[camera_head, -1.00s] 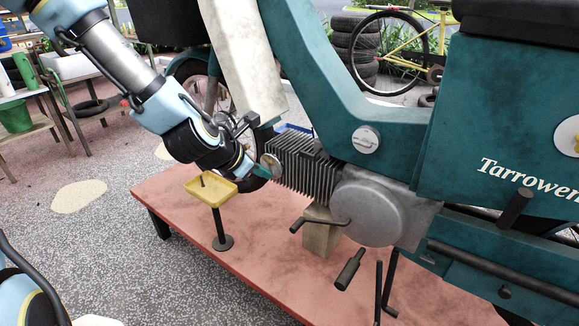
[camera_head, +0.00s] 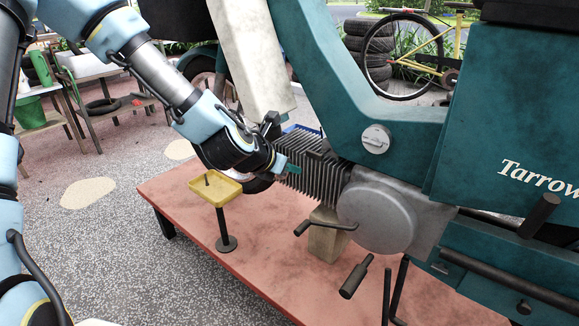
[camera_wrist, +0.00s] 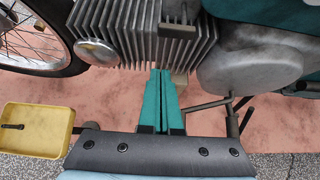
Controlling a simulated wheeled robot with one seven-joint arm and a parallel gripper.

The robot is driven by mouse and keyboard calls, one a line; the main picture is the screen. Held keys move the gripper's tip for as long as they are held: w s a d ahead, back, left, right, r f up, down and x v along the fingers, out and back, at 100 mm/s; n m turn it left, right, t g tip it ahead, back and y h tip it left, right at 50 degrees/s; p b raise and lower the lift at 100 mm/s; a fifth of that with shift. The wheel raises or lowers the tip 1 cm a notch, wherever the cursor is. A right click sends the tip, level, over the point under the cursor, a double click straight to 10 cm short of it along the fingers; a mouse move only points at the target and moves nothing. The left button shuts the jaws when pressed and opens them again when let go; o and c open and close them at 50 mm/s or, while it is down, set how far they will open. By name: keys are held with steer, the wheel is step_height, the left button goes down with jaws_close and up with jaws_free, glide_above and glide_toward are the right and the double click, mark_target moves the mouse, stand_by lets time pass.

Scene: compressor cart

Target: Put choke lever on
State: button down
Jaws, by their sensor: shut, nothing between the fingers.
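My gripper (camera_head: 295,171) is shut and empty, its teal fingers together in front of the finned cylinder (camera_head: 325,180) of the green moped. In the wrist view the closed fingertips (camera_wrist: 166,72) point at the lower edge of the fins (camera_wrist: 120,35). A small dark upright part (camera_wrist: 178,25), which may be the choke lever, stands on the fins just beyond the tips, slightly right. It seems to show as a dark piece (camera_head: 318,154) in the head view. I cannot tell whether the fingers touch it, or its setting.
A yellow tray (camera_head: 229,198) on a post stands left of the engine, with a small dark rod. The round engine cover (camera_head: 377,218), pedal (camera_head: 356,277) and wooden block (camera_head: 325,240) lie right and below. The red platform (camera_head: 240,262) has free room in front.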

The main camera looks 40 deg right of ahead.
steer(key=x, duration=0.7)
steer(key=shift+s+a+r, duration=0.1)
steer(key=shift+a+r, duration=0.05)
steer(key=shift+r, duration=1)
steer(key=shift+a+r, duration=0.1)
steer(key=shift+r, duration=1)
